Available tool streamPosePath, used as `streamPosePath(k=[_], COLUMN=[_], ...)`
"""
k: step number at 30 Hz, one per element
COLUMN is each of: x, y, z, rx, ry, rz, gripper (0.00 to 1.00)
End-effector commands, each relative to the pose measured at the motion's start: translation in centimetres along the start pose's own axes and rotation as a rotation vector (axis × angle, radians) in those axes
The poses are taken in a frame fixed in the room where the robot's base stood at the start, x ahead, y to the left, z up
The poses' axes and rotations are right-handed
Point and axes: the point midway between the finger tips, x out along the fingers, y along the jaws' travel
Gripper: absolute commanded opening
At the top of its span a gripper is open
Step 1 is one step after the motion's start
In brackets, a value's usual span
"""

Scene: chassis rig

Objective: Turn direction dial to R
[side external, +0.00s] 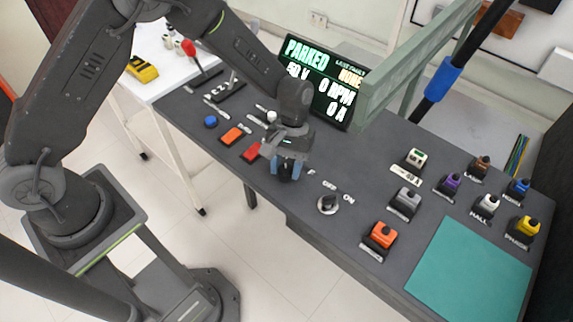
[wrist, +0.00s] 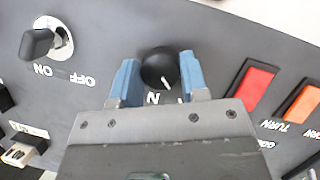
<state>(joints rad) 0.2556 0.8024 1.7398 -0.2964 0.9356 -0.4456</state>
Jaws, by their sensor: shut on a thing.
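The direction dial (wrist: 159,68) is a round black knob with a white pointer line, seen in the wrist view between my two blue fingers. The line points down in the picture, slightly right of a white letter N printed beside the dial. Other letters around it are hidden by my gripper. My gripper (wrist: 160,82) is shut on the dial, one finger on each side. In the side external view my gripper (side external: 287,167) is down at the grey bench, and its fingers mostly hide the dial.
An OFF/ON key switch (side external: 327,204) sits right of my gripper. Red (side external: 251,151) and orange (side external: 232,137) buttons lie to its left. A display (side external: 322,85) behind reads PARKED and 0 RPM. Several coloured connectors and a teal mat (side external: 470,275) are at the right.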

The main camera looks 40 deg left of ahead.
Motion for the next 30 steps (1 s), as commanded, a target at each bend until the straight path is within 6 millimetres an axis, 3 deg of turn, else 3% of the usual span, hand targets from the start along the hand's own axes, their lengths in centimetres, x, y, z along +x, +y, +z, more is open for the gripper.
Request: streamPosePath(k=[5,6,13,23,30], x=[-0.1,-0.1,-0.1,-0.6,-4.7], y=[0.0,0.0,0.0,0.0,0.0], z=[-0.1,-0.1,0.0,0.0,-0.1], rx=[-0.005,-0.005,-0.002,-0.001,0.0], ry=[0.0,0.0,0.0,0.0,0.004], rz=[0.002,0.002,0.001,0.002,0.004], gripper=[0.17,0.44,0.65,0.65,0.65])
